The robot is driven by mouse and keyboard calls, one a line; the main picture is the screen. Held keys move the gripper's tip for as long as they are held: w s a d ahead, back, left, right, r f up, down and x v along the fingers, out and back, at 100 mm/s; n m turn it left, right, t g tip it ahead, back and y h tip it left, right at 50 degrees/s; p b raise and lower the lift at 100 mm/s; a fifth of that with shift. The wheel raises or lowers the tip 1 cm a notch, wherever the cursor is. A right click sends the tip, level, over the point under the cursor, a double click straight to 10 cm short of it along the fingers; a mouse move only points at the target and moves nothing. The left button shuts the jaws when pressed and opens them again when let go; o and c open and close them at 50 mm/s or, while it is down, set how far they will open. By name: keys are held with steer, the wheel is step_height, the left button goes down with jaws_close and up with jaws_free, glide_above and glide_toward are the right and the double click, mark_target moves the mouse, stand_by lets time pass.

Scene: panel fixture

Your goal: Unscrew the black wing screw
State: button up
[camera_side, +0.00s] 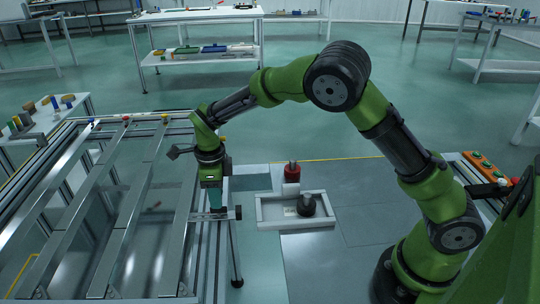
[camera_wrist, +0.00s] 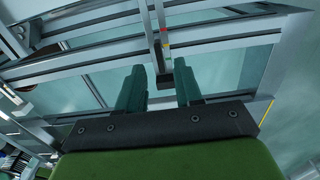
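A metal bar (camera_wrist: 158,40) with red and yellow marks runs down toward this gap. A small dark part at the bar's end (camera_wrist: 165,78) lies between the fingers, without clear contact. A small black part (camera_side: 238,212), possibly the black wing screw, shows just right of my fingers in the side view. Its wings are too small to make out.
Blue (camera_side: 92,123), red (camera_side: 126,119) and yellow (camera_side: 165,118) parts sit along the frame's far edge. A white tray (camera_side: 265,222) holding a dark round object (camera_side: 306,205) stands to the right, with a red object (camera_side: 292,172) behind. Grey floor panels beyond it are clear.

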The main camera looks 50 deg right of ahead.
mark_target(219, 211)
steer(key=shift+f, duration=1.8)
jaws_close()
